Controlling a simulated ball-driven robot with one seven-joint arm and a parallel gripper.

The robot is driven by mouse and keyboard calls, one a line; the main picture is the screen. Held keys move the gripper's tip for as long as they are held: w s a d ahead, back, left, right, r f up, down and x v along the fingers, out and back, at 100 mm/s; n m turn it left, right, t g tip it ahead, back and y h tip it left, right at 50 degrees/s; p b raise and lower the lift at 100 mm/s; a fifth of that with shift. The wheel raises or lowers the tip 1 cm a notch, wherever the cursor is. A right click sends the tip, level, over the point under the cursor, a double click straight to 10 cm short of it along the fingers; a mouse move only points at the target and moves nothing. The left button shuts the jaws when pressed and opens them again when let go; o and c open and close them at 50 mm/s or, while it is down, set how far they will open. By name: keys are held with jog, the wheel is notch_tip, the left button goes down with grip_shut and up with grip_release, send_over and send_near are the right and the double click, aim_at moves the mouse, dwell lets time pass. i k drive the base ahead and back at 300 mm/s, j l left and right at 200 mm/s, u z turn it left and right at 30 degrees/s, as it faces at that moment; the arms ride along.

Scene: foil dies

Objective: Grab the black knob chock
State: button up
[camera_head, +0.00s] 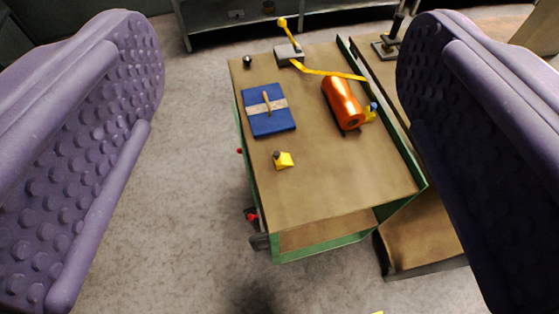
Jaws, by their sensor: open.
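The black knob chock (285,160) is a small yellow wedge with a dark knob on its left side. It sits on the brown top of a green-sided cart (325,195), left of the top's middle. My gripper (280,75) shows as two large purple studded fingers, one at each side of the picture. They are wide apart with nothing between them, and the cart lies well beyond them. A second yellow chock with a blue knob (370,113) sits against the right side of an orange cylinder (343,103).
A blue block with a pale band and handle (267,110) lies just behind the chock. A grey block with a yellow lever (288,54) and a small dark item (247,62) are at the far end. The cart top in front of the chock is clear.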

aim_at(281, 160)
jog(key=i+j+z, duration=0.1)
jog(key=j, duration=0.45)
jog(key=i+j, duration=0.1)
jog(key=j, duration=0.4)
jog(key=i+j+z, duration=0.25)
jog(key=j, duration=0.35)
jog(key=i+j+z, duration=0.25)
jog(key=i+j, duration=0.15)
jog(key=j, duration=0.25)
jog(key=i+z, duration=0.15)
jog(key=i, duration=0.3)
jog(key=i+j+z, duration=0.1)
jog(key=i, duration=0.4)
jog(key=j, duration=0.1)
